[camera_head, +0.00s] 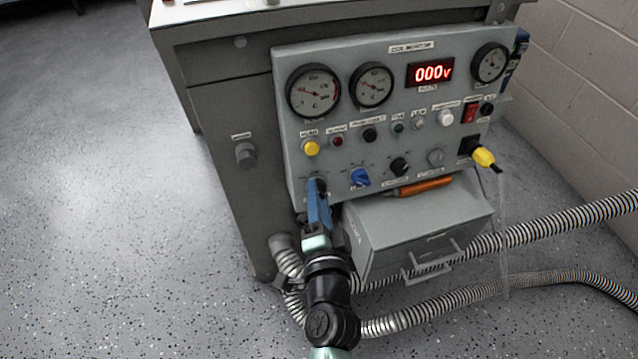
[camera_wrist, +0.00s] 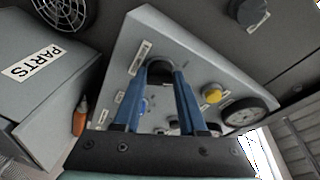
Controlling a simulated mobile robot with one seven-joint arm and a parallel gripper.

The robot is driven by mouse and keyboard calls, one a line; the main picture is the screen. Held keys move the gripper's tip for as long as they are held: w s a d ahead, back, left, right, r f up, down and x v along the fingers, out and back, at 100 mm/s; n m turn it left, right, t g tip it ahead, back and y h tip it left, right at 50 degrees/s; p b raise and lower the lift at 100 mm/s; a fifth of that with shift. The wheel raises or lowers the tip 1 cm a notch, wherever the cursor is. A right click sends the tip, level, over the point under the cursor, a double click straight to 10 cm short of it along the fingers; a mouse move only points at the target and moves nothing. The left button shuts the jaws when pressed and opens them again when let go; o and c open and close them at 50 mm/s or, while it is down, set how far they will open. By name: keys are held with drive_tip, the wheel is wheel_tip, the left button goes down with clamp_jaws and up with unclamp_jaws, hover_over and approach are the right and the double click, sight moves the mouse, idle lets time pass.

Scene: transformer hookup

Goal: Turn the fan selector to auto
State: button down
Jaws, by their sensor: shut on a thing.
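A dark round knob (camera_head: 316,184) sits at the lower left of the grey control panel (camera_head: 440,120), at the left end of the lower knob row. Its label is too small to read, so I cannot confirm that it is the fan selector, and its pointer is hidden. My gripper (camera_head: 318,192) reaches up to it from below. In the wrist view my gripper's (camera_wrist: 162,80) two blue fingers stand on either side of the dark knob (camera_wrist: 160,69) and are shut on it.
A blue knob (camera_head: 359,177) and a black knob (camera_head: 399,166) sit to the right. A yellow button (camera_head: 310,147) is above. A grey parts box (camera_head: 385,235) with an orange-handled tool (camera_head: 425,186) stands below the panel. Corrugated hoses (camera_head: 480,320) run across the floor.

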drive_tip(key=shift+r+m+g+h+p, duration=0.15)
drive_tip(key=shift+m+g+p, duration=0.1)
drive_tip(key=shift+m+p, duration=1.1)
drive_tip(key=shift+r+m+g+h+p, duration=0.15)
drive_tip(key=shift+m+g+p, duration=0.1)
drive_tip(key=shift+m+p, duration=1.05)
drive_tip(key=shift+f+p, duration=0.2)
drive_tip(key=shift+p, duration=0.15)
drive_tip(key=shift+c, duration=2.3)
unclamp_jaws()
drive_tip(key=s+r, duration=0.2)
drive_tip(key=s, duration=1)
drive_tip(key=shift+s+d+b, duration=0.3)
drive_tip(key=shift+s+d, duration=0.05)
drive_tip(key=shift+d, duration=0.1)
